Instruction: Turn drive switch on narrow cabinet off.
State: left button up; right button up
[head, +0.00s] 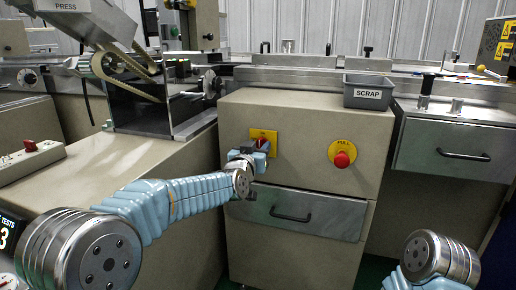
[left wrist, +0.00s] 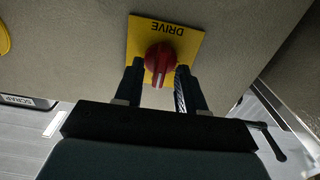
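The drive switch is a red rotary knob (left wrist: 160,58) on a yellow plate marked DRIVE (left wrist: 186,40), which appears upside down in the left wrist view. In the head view the yellow plate (head: 264,134) is on the upper left of the narrow cabinet's front (head: 300,119). My left gripper (left wrist: 158,88) is at the switch, with its two dark fingers apart on either side of the red knob. Whether the fingers touch the knob is unclear. In the head view the gripper (head: 255,152) partly covers the switch. My right gripper is out of view; only part of that arm shows.
A red PULL button (head: 341,160) on a yellow disc is right of the switch. A metal drawer with a dark handle (head: 291,215) is below. A grey SCRAP bin (head: 368,91) stands on the cabinet top. A press machine (head: 160,75) stands to the left.

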pick_arm(q)
grip_shut()
jog(key=shift+f, duration=0.1)
jog(key=n+b, duration=0.2)
jog(key=n, duration=0.1)
jog(key=shift+f, duration=0.1)
jog(key=n+b, duration=0.2)
jog(key=n, duration=0.2)
jog(key=shift+a+n, duration=0.15)
jog(key=shift+n, duration=0.25)
jog(key=n+b, duration=0.3)
jog(key=n, duration=0.6)
jog(key=shift+a+f+b, duration=0.1)
jog(key=shift+f+b, duration=0.05)
jog(key=shift+b, duration=0.15)
jog(key=shift+n, duration=0.5)
